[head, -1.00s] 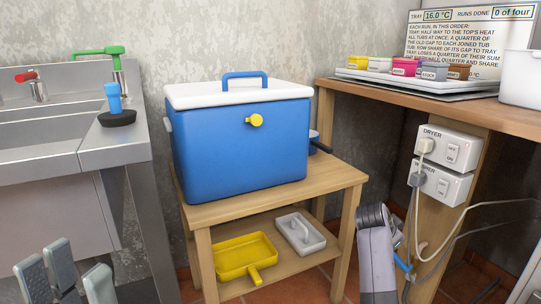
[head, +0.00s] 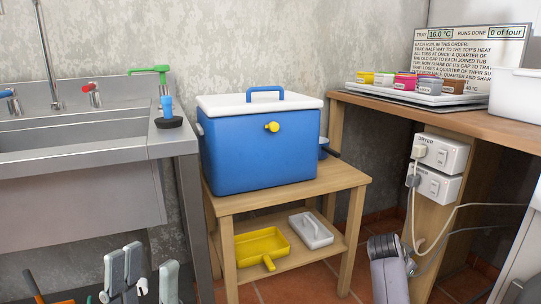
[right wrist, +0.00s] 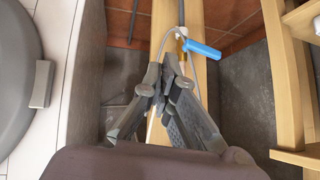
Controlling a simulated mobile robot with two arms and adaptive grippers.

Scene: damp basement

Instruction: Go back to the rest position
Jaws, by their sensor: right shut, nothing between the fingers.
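My left gripper (head: 142,274) shows at the bottom left of the head view, in front of the sink cabinet. In the head view a grey link of my right arm shows at the bottom, right of the small table, and the right fingers are hidden.
A blue cooler (head: 260,150) with a white lid stands on a small wooden table (head: 340,178). A yellow tray (head: 262,246) lies on its lower shelf. A metal sink (head: 80,155) is at left. A wooden bench (head: 470,115) with switch boxes (head: 438,153) and hanging cables is at right.

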